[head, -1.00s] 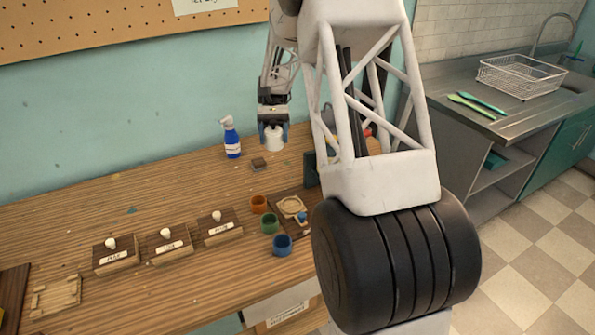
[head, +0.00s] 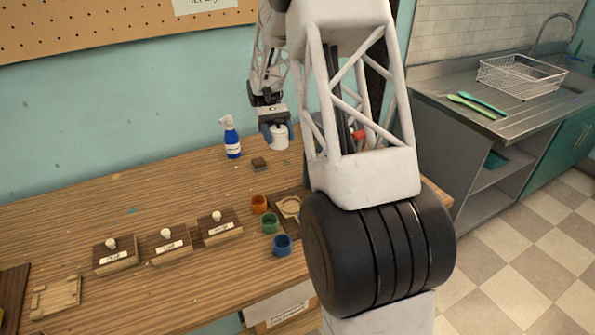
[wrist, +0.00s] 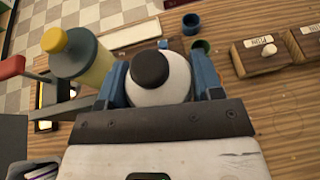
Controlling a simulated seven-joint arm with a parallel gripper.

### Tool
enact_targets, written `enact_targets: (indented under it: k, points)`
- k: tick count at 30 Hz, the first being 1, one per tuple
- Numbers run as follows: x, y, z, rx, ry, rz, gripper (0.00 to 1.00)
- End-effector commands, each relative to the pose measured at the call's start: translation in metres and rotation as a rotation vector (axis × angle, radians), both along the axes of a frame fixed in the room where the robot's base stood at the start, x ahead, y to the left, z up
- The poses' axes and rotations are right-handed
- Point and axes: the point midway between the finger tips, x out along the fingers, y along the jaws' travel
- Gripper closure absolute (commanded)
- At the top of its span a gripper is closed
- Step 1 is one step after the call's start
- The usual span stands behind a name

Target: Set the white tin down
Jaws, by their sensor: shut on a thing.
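The white tin (head: 279,138) is between the fingers of my gripper (head: 276,130), near the back of the wooden table. In the wrist view the tin (wrist: 165,92) is a rounded white body with a black round top, and the blue fingers of my gripper (wrist: 162,84) close on it from both sides. I cannot tell for certain whether the tin's base touches the table or hangs just above it.
A blue spray bottle (head: 231,140) and a small brown block (head: 259,163) stand left of the tin. Orange (head: 259,204), green (head: 270,223) and blue (head: 282,245) cups stand nearer. A yellow bottle with a grey top (wrist: 78,57) stands close beside my gripper in the wrist view.

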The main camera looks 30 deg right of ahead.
Motion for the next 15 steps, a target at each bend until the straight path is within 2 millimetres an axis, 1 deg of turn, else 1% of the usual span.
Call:
enact_targets:
  k: [15]
  points:
    - [-0.0002,-0.0066,0.0009,0.000,-0.001,0.126,0.69]
